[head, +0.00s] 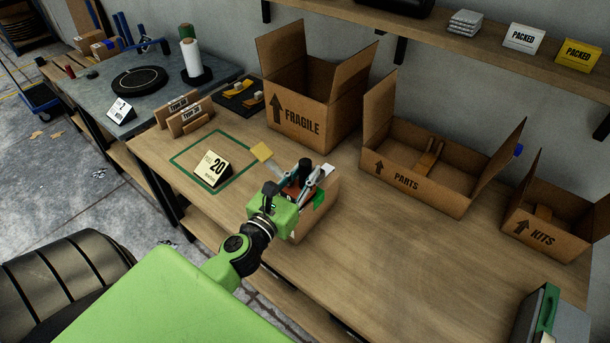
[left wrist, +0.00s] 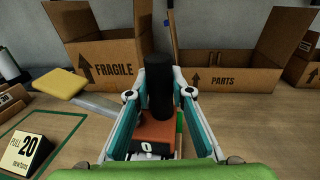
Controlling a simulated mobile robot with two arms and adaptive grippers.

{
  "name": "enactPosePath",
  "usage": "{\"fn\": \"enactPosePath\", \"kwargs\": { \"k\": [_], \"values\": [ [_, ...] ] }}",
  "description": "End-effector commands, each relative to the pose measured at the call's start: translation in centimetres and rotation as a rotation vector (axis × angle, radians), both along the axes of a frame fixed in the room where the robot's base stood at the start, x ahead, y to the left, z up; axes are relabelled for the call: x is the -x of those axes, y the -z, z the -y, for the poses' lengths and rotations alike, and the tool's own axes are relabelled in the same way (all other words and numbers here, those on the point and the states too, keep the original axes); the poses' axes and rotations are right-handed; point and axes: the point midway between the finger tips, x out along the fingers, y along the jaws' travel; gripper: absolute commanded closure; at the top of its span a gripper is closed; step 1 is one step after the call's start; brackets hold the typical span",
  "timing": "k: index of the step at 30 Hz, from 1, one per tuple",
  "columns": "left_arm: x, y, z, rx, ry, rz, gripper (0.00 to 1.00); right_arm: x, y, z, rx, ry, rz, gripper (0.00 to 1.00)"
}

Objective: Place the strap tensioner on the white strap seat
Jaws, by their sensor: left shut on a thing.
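My left gripper (head: 303,183) is shut on an orange-and-black tool, which I take to be the strap tensioner (head: 291,189). In the left wrist view the tensioner (left wrist: 157,133) has an orange body and an upright black cylinder between the teal-and-white fingers (left wrist: 158,95). The gripper is over or close to a small cardboard box (head: 325,200) on the bench; I cannot tell whether the tool touches it. A small white patch (head: 328,170) shows just behind the fingers. I cannot tell whether it is the white strap seat. My right gripper is not in view.
Open cartons marked FRAGILE (head: 310,110), PARTS (head: 425,185) and KITS (head: 550,225) stand along the back. A yellow block (head: 261,152) and a PULL 20 sign (head: 213,168) are left of the gripper. The bench front right (head: 420,260) is clear.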

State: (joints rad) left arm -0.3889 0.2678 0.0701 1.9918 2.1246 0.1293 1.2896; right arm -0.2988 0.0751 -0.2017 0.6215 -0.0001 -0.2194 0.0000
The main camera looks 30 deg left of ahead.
Motion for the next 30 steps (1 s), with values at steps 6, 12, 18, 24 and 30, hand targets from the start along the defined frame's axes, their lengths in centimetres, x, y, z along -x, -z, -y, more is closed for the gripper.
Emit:
{"fn": "enactPosePath", "kwargs": {
  "k": [6,12,18,24,30],
  "values": [
    [0.0,-0.3,0.0,-0.002,0.001,0.004,1.00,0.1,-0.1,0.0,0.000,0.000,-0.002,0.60],
    [0.0,0.1,0.0,-0.002,0.001,0.001,0.63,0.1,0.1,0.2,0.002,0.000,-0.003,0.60],
    [0.0,0.1,0.0,-0.002,0.001,0.001,0.63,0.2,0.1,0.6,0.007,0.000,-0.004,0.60],
    [0.1,-0.2,0.0,-0.002,0.001,0.000,0.63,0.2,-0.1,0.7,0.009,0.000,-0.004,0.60],
    [3.0,0.3,0.2,-0.001,-0.001,-0.002,0.63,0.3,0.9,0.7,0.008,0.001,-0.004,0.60]
  ]
}}
